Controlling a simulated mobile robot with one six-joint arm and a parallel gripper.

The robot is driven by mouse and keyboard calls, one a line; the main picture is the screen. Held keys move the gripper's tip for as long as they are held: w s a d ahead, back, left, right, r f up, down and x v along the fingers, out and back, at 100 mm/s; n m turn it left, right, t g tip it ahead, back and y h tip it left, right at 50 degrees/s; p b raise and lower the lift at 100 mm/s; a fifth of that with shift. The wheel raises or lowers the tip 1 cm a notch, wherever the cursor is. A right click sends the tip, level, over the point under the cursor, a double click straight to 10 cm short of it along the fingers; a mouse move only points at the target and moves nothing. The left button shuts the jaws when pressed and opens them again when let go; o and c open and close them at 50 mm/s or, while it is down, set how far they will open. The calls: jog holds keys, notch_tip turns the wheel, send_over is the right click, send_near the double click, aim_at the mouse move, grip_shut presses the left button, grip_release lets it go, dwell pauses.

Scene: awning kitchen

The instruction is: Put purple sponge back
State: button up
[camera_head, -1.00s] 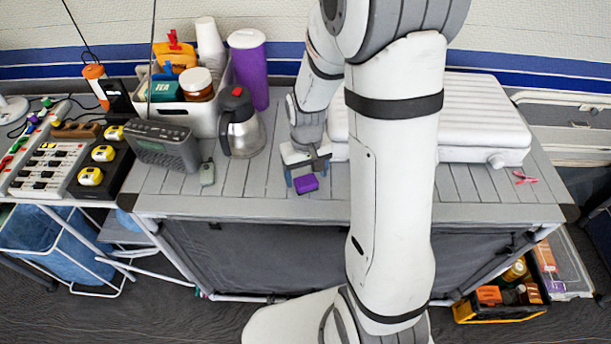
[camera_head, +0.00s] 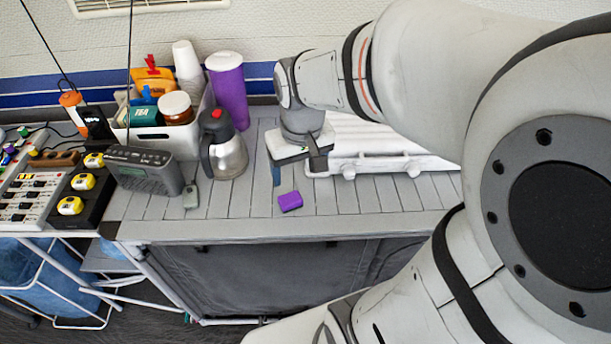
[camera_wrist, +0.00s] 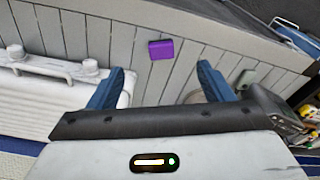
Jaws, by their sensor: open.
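The purple sponge (camera_head: 290,201) lies on the grey slatted table, near its front edge. In the wrist view the sponge (camera_wrist: 161,49) lies beyond my fingertips, roughly midway between them and apart from both. My gripper (camera_head: 297,172) is above the table, behind the sponge in the head view. In the wrist view my gripper (camera_wrist: 158,78) shows two blue fingers spread wide with nothing between them.
A white bin (camera_head: 168,138) of groceries and a purple cup (camera_head: 229,92) are behind. A white ribbed case (camera_head: 375,150) is at right.

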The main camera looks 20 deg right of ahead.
jog(key=s+r+t, duration=0.1)
jog(key=s+r, duration=0.1)
jog(key=s, duration=0.4)
jog(key=shift+s, duration=0.25)
dwell(1.0)
